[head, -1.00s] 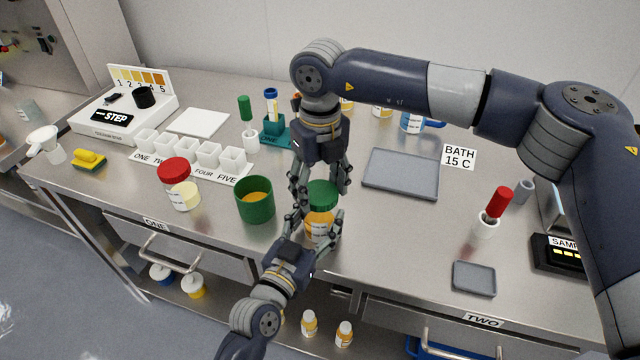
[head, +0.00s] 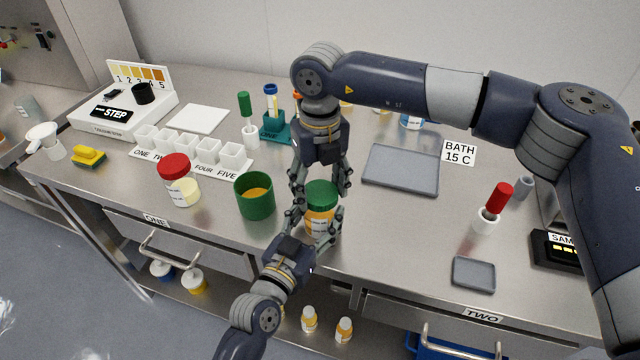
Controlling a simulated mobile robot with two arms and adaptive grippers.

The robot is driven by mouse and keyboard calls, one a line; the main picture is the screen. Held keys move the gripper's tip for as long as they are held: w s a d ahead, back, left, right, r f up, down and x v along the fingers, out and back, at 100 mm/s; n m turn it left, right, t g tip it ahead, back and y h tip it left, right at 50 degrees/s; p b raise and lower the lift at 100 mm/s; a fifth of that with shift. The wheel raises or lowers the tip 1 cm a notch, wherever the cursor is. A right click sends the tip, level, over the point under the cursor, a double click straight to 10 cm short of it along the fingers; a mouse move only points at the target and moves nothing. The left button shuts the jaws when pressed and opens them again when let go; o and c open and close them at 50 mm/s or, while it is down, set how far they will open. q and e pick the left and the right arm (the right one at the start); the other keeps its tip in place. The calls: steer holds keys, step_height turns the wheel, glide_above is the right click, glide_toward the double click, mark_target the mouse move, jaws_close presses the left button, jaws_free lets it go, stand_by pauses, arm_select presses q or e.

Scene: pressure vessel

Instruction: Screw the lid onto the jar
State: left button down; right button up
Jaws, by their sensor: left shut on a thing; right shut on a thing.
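The jar (head: 319,219) holds amber contents, has a pale label and stands upright near the front edge of the bench. Its green lid (head: 322,191) sits level on top; I cannot tell how tightly it is seated. My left gripper (head: 318,232) comes in from below and is shut on the jar body, its fingers hiding part of it. My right gripper (head: 321,190) points down from above and is shut on the lid, a finger on either side.
An open green container (head: 254,197) with amber contents stands close left of the jar. A red-lidded jar (head: 180,180) stands farther left. A grey tray (head: 400,171) lies to the right. Bare bench lies right of the jar. Small white cups (head: 190,146) stand behind left.

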steer(key=m, duration=1.8)
steer(key=shift+m, duration=0.4)
steer(key=m, duration=0.6)
steer(key=shift+m, duration=0.3)
steer(key=o, duration=0.8)
